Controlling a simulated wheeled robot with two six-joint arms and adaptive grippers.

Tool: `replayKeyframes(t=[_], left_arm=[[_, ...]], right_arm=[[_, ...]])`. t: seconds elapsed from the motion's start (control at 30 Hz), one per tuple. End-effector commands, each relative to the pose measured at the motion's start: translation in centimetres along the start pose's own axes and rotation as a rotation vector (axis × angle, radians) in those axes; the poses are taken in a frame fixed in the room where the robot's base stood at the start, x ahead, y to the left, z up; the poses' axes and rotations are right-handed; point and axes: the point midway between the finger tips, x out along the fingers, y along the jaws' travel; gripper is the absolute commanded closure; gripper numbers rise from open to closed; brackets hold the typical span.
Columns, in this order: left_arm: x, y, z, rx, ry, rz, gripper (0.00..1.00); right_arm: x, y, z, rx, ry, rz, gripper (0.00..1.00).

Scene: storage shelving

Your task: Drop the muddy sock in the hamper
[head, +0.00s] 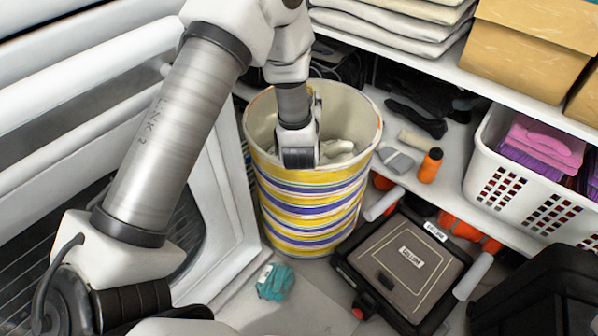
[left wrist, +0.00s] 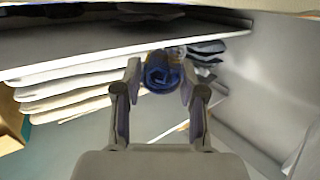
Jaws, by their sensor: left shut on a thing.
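The hamper (head: 312,206) is a round bin with yellow, white and purple stripes, standing upright on the floor. Pale cloth (head: 337,148) lies inside it. My left gripper (left wrist: 161,76) is shut on a rolled dark blue sock (left wrist: 162,72) with a brownish patch near its top. In the head view my left wrist is over the hamper's open mouth. It hides most of the fingers and the sock, so the exact height above the rim cannot be told. My right gripper is not in view.
Folded towels (head: 395,22) lie on the shelf behind the hamper. A white basket (head: 525,200) stands at the right, an orange bottle (head: 430,165) near it. A dark flat case (head: 403,262) and a crumpled teal cloth (head: 274,282) are in front. A white machine front is left.

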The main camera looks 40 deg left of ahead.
Motion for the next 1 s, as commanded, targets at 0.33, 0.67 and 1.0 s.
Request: replayKeyframes(t=[0.33,0.67,1.0], left_arm=[[0.0,0.0,-0.1,0.0,0.0,0.0,0.31],[-0.5,0.0,-3.3,-0.003,0.005,0.001,0.31],[-1.4,0.0,-9.6,-0.001,0.002,0.0,0.31]], right_arm=[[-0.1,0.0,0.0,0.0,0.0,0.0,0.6],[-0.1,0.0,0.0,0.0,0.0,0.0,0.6],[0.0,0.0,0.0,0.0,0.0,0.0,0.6]])
